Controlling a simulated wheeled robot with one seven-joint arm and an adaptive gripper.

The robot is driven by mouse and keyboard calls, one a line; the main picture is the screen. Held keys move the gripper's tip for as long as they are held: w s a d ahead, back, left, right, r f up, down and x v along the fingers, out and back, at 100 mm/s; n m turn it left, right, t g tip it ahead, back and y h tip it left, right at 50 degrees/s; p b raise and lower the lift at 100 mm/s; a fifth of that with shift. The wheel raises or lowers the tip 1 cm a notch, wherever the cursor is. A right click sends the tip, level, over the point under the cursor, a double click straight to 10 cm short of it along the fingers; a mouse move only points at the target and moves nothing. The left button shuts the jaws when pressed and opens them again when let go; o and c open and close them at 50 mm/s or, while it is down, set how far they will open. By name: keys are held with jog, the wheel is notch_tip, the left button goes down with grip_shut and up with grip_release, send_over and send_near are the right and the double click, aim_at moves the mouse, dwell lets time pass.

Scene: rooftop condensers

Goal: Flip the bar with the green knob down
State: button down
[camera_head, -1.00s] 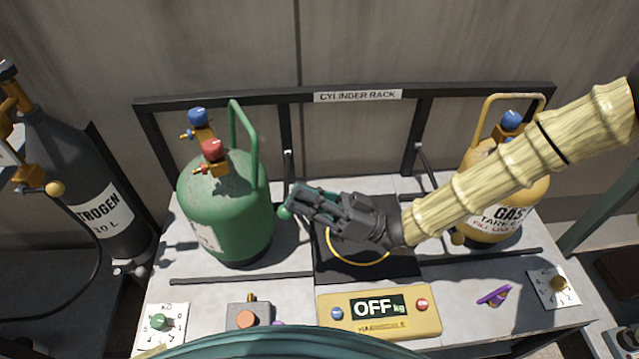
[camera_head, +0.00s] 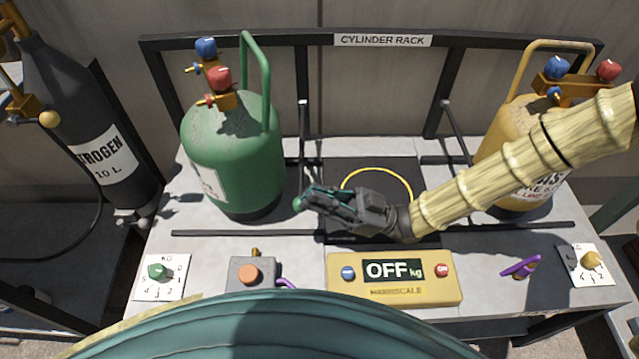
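The green knob (camera_head: 299,204) is a small ball at the tips of my gripper (camera_head: 312,197), just right of the green cylinder. A thin dark bar (camera_head: 303,135) comes forward from the rack frame towards the knob. Its lower stretch is partly hidden by my gripper, so I cannot tell its exact tilt. My gripper comes in from the right and points left, its fingers at the knob. I cannot tell whether they touch or close on it.
A green cylinder (camera_head: 232,150) stands left of the knob and a yellow cylinder (camera_head: 505,150) at the right. The yellow scale box (camera_head: 393,292), reading OFF, is in front. A second bar (camera_head: 456,130) is on the right. A rail (camera_head: 235,232) crosses the tabletop.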

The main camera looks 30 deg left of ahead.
jog(key=shift+s+f, duration=0.15)
jog(key=shift+f, duration=0.65)
jog(key=shift+r, duration=0.1)
notch_tip(320, 180, up, 11)
jog(key=shift+r, duration=0.15)
dwell(0.4)
jog(key=shift+d, duration=0.1)
